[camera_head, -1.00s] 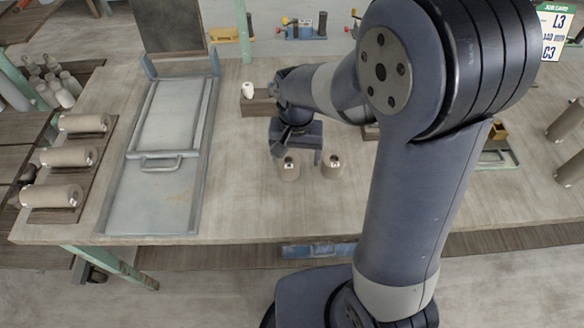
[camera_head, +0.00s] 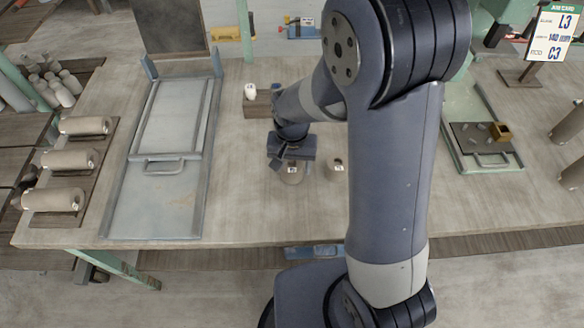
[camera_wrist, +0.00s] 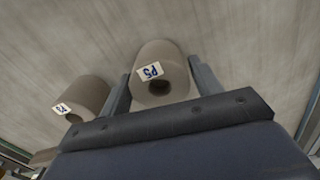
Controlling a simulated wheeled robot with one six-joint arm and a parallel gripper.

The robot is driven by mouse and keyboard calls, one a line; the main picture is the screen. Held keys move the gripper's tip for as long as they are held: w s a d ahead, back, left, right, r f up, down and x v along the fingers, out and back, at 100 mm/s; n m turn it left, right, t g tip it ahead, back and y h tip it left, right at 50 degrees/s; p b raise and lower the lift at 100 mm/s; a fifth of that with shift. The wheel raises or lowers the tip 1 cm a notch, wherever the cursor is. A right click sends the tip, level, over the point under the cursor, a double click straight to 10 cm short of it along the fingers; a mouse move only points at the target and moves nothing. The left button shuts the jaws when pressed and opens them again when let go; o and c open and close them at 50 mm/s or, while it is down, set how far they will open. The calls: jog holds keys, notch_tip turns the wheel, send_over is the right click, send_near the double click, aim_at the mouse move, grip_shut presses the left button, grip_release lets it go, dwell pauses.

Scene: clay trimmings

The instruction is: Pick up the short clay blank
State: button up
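Two tan clay blanks stand on the table in front of my gripper. The left blank (camera_head: 292,174) is right beneath my gripper (camera_head: 291,158) and partly covered by it. The right blank (camera_head: 336,171) stands apart, a little to the right. In the wrist view, a blank labelled P5 (camera_wrist: 158,58) lies between the two fingers of my open gripper (camera_wrist: 160,72). A blank labelled P3 (camera_wrist: 86,92) is outside the left finger. I cannot tell whether a finger touches the P5 blank, nor which blank is shorter.
A small white piece (camera_head: 250,92) sits on a dark block behind my gripper. A metal board (camera_head: 122,215) lies to the left, with several clay cylinders (camera_head: 70,160) beyond it. A tray (camera_head: 463,158) with scraps and a job card (camera_head: 550,33) are at right. The front middle table is clear.

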jog(key=c, duration=0.8)
